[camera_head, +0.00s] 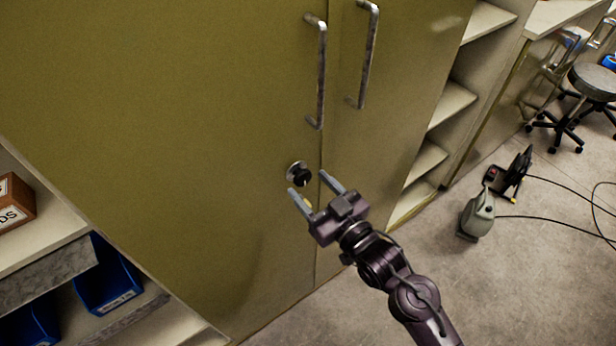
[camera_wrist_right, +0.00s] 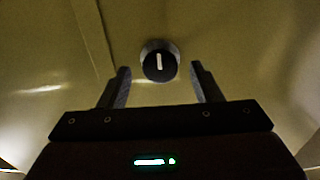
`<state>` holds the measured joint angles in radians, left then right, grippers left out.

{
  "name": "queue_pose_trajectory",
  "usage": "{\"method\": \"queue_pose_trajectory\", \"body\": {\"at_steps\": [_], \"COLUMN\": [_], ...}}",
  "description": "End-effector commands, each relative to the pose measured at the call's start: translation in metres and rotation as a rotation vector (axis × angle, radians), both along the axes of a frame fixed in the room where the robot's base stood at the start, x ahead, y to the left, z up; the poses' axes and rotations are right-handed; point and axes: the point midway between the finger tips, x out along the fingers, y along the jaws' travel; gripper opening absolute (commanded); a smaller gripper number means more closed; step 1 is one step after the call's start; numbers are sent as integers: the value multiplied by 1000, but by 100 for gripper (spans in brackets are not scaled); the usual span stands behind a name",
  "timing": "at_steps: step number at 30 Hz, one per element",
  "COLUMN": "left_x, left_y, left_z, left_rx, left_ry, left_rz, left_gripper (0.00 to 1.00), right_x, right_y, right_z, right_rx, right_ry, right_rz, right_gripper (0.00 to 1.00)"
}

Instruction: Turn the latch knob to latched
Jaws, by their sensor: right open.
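The latch knob (camera_head: 298,174) is a round black knob with a silver rim on the left door of an olive cabinet (camera_head: 220,120), below the door handles. In the right wrist view the knob (camera_wrist_right: 160,62) shows a white mark that stands about upright in the picture. My right gripper (camera_head: 311,182) is open and empty, its two fingers pointing at the cabinet just below the knob. In the right wrist view the fingers (camera_wrist_right: 160,84) stand to either side below the knob, and it looks apart from both. My left gripper is not in view.
Two bar handles, left (camera_head: 321,72) and right (camera_head: 368,55), stick out from the doors above the knob. Open shelves (camera_head: 450,103) stand to the right. Blue bins (camera_head: 104,277) sit at lower left. A grey machine (camera_head: 478,215) with cables and a stool (camera_head: 592,82) stand on the floor.

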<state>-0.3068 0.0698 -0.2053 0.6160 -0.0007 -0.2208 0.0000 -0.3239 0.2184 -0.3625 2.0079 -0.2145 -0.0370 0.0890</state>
Motion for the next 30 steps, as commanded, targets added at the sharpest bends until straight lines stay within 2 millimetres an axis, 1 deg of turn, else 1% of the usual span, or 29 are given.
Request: {"method": "queue_pose_trajectory", "body": {"at_steps": [1, 6, 14, 17, 24, 30], "left_x": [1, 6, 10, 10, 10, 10], "left_y": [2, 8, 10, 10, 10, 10], "left_z": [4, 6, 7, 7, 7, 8], "left_rx": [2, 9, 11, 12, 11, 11], "left_ry": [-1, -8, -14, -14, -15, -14], "left_rz": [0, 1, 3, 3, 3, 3], "left_gripper": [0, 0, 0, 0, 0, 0], "right_x": [6, 15, 16, 16, 16, 16], "right_y": [4, 11, 12, 11, 11, 12], "right_z": [2, 0, -1, -1, -1, 0], "right_rx": [1, -1, -1, -1, -1, 8], "right_ry": [-1, 1, 1, 1, 1, 7], "right_rz": [-1, -1, -1, -1, -1, -1], "right_gripper": [58, 58, 58, 47, 15, 15]}}
